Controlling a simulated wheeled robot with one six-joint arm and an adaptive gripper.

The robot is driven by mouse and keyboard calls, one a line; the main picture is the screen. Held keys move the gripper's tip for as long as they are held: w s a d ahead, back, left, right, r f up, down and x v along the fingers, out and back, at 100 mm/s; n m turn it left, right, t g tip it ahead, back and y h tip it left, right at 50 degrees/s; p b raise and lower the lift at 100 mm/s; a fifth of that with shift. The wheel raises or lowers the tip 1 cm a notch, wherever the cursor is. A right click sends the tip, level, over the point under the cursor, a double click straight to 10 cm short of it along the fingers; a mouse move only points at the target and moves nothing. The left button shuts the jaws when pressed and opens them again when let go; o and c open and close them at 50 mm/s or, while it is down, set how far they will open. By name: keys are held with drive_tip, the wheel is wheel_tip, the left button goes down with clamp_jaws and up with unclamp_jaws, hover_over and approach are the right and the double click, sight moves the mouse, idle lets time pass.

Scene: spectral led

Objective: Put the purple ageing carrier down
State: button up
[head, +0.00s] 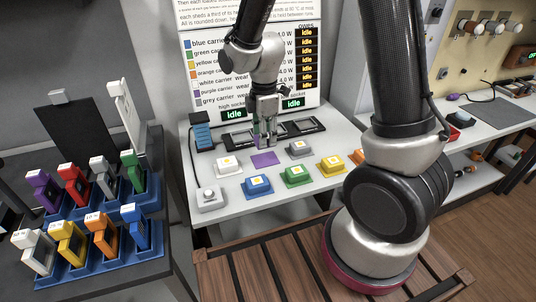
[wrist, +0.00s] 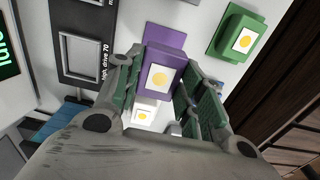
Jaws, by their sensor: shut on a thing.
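My gripper (head: 264,138) is over the table in the head view, near a flat purple pad (head: 264,159). In the wrist view my gripper (wrist: 163,88) is shut on the purple ageing carrier (wrist: 159,77), a purple block with a white square and yellow disc on its face. The carrier overlaps one end of the purple pad (wrist: 166,36) in that view. In the head view the carrier is mostly hidden by the fingers. I cannot tell whether it touches the table or pad.
White (head: 228,164), blue (head: 257,186), green (head: 296,177) and grey (head: 299,148) carriers stand around the pad. Black-framed stations (head: 238,137) lie behind. Several coloured upright pieces stand in blue holders (head: 80,255) on the left bench.

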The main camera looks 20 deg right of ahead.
sight(265, 159)
drive_tip(key=shift+f, duration=2.9)
drive_tip(key=o, duration=1.1)
drive_tip(key=shift+f, duration=0.15)
